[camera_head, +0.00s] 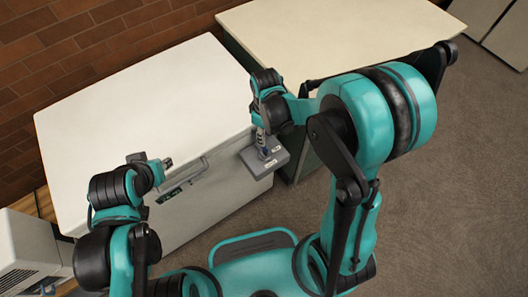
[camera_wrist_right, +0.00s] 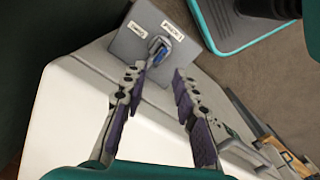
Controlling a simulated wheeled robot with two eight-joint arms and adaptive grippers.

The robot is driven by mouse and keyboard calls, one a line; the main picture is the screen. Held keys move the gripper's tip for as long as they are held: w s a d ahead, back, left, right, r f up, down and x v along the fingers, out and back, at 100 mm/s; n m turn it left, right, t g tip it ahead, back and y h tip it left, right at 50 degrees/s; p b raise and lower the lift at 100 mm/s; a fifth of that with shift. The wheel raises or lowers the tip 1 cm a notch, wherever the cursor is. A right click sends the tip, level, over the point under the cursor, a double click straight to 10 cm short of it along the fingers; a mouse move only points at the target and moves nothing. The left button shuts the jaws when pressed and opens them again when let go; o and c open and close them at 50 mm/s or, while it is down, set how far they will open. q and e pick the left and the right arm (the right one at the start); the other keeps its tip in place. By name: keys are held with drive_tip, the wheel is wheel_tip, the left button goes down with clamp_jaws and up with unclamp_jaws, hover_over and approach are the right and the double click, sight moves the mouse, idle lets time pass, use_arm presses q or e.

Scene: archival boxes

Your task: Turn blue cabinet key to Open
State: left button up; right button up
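The grey lock plate (camera_head: 264,157) sits at the front right corner of the white cabinet (camera_head: 140,110) and carries two small white labels. In the right wrist view the plate (camera_wrist_right: 128,47) shows a key (camera_wrist_right: 160,56) with a blue part in a grey round fitting. The label lettering is too small to read surely. My right gripper (camera_wrist_right: 159,72) is open, its two fingers on either side of the key's line, with the key at or just past the fingertips. I see no contact. In the head view the right gripper (camera_head: 264,138) points down at the plate. My left gripper (camera_head: 162,166) is by the cabinet front; its fingers are unclear.
A cream-topped cabinet (camera_head: 330,35) stands behind on the right. A light grey machine (camera_head: 25,255) is at lower left. Carpet (camera_head: 440,200) is clear on the right.

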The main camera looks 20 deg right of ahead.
sight(265, 147)
drive_tip(key=m, duration=0.5)
drive_tip(key=shift+p, duration=0.3)
wheel_tip(265, 147, down, 8)
drive_tip(key=b, duration=0.7)
drive_tip(key=shift+r, duration=0.1)
clamp_jaws()
